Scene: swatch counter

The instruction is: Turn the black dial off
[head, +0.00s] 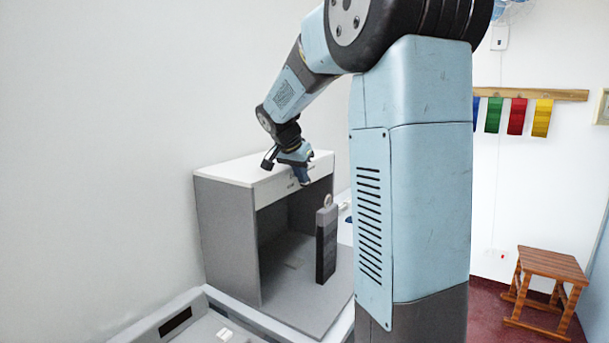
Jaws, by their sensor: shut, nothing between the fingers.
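My gripper (304,181) is at the end of the arm, pointing down in front of the white front panel (268,193) of a grey cabinet. Its fingers are shut with nothing between them. Small dark marks show on the panel close beside the gripper. I cannot make out the black dial for certain; the gripper covers part of the panel. From this view I cannot tell whether the gripper touches the panel.
The grey cabinet (226,235) has a white top and an open bay below the panel. A dark upright block (326,245) with a pale ring on top stands at its front right. A grey tray (205,326) is in front. A wooden stool (550,268) stands far right.

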